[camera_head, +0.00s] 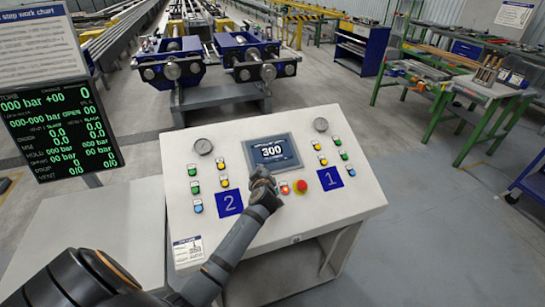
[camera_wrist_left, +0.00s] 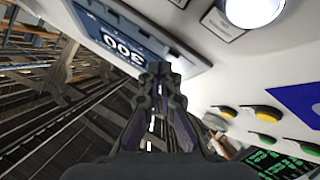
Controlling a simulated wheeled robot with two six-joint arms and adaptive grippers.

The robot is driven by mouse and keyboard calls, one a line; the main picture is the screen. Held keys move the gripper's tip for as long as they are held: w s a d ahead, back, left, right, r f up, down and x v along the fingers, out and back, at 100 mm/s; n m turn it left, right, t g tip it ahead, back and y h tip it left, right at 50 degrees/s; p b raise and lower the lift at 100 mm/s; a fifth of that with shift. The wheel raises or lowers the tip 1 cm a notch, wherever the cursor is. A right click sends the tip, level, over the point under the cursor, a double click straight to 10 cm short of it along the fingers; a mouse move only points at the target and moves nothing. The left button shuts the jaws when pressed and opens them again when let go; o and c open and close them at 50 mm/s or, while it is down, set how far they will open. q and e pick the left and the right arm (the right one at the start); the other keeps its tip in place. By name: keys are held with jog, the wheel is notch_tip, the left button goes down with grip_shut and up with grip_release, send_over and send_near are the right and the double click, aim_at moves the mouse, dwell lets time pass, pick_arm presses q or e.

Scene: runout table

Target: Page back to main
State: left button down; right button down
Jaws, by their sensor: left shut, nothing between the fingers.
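The control screen (camera_head: 272,152) is a dark blue panel display showing a large "300", set in the middle of the sloped white control panel (camera_head: 270,225). It also shows upside down in the left wrist view (camera_wrist_left: 125,40). My left gripper (camera_head: 262,173) is shut and empty at the lower left edge of the screen. In the left wrist view its fingertips (camera_wrist_left: 155,72) are closed together by the screen's edge. Whether they touch the panel I cannot tell. The small text on the screen is too small to read. My right gripper is not in view.
A red mushroom button (camera_head: 300,186) and a lit orange-red button (camera_head: 284,188) sit below the screen. Green, yellow and blue buttons flank it, beside plates marked 2 (camera_head: 228,203) and 1 (camera_head: 330,178). Two gauges top the panel. A black readout board (camera_head: 62,130) stands left.

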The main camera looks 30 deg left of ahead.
pick_arm(q)
jog(key=shift+w+a+f+b, duration=0.15)
jog(key=shift+f+b, duration=0.2)
jog(key=shift+b, duration=0.2)
dwell(0.7)
jog(key=shift+s+d+r+p, duration=0.15)
jog(key=shift+r+p, duration=0.15)
jog(key=shift+r, duration=0.1)
jog(key=shift+s+d+r+p, duration=0.15)
jog(key=shift+r+p, duration=0.15)
jog(key=shift+r, duration=0.1)
jog(key=shift+d+r+p, duration=0.1)
jog(key=shift+r+p, duration=0.25)
jog(key=shift+r, duration=0.05)
jog(key=shift+s+d+r+p, duration=0.3)
jog(key=shift+r+p, duration=0.2)
jog(key=shift+r, duration=0.25)
jog(key=shift+s+d+r+p, duration=0.25)
jog(key=shift+r+p, duration=0.3)
jog(key=shift+r, duration=0.25)
jog(key=shift+s+d+r+p, duration=0.3)
jog(key=shift+r+p, duration=0.2)
jog(key=shift+r, duration=0.25)
